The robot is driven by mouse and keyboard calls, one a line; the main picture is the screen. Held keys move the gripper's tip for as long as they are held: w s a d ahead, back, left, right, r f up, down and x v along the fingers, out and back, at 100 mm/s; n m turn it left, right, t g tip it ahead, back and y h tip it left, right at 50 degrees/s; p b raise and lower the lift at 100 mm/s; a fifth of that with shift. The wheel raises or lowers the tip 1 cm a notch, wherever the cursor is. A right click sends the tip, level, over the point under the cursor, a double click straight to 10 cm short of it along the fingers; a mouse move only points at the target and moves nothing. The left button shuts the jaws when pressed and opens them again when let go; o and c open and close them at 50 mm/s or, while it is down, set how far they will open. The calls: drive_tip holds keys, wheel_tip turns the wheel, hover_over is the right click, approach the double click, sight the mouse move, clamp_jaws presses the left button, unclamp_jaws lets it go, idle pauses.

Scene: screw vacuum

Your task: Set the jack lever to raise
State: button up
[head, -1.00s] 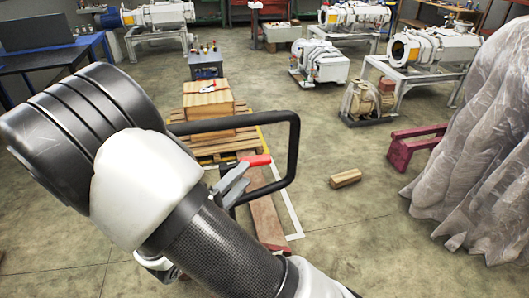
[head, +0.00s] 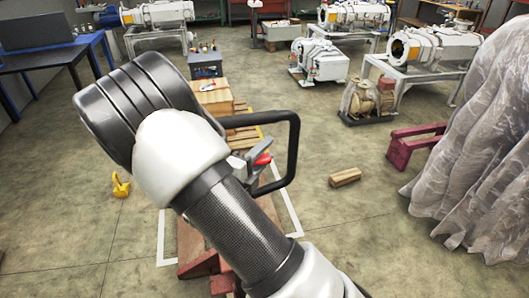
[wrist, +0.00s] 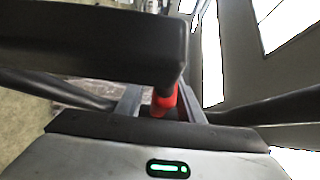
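The pallet jack's black loop handle (head: 294,150) stands upright in the middle of the head view. In the wrist view the red lever (wrist: 165,103) lies between the two grey fingers of my gripper (wrist: 163,101). The fingers stand apart, with a narrow gap beside the lever; I cannot tell whether either touches it. The black handle bar (wrist: 90,45) crosses close in front of the wrist camera and hides the lever's upper part. My arm hides much of the jack's lower body.
A wooden box (head: 214,98) sits on a pallet (head: 243,134) behind the handle. A wooden block (head: 345,178) lies on the floor at right, near a plastic-draped object (head: 475,150). A yellow object (head: 121,185) is at left. Floor between is clear.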

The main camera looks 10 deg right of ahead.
clamp_jaws()
drive_tip(key=shift+a+f+m+g+y+p, duration=0.1)
drive_tip(key=shift+f+m+g+y+p, duration=0.3)
drive_tip(key=shift+f+m+y+p, duration=0.45)
drive_tip(key=shift+a+f+m+g+y+p, duration=0.1)
drive_tip(key=shift+f+m+g+y+p, duration=0.25)
drive_tip(key=shift+f, duration=0.8)
drive_tip(key=shift+o, duration=0.2)
unclamp_jaws()
drive_tip(key=shift+d, duration=0.1)
drive_tip(key=v, duration=1.7)
drive_tip(key=shift+a, duration=0.25)
drive_tip(key=shift+r, duration=0.1)
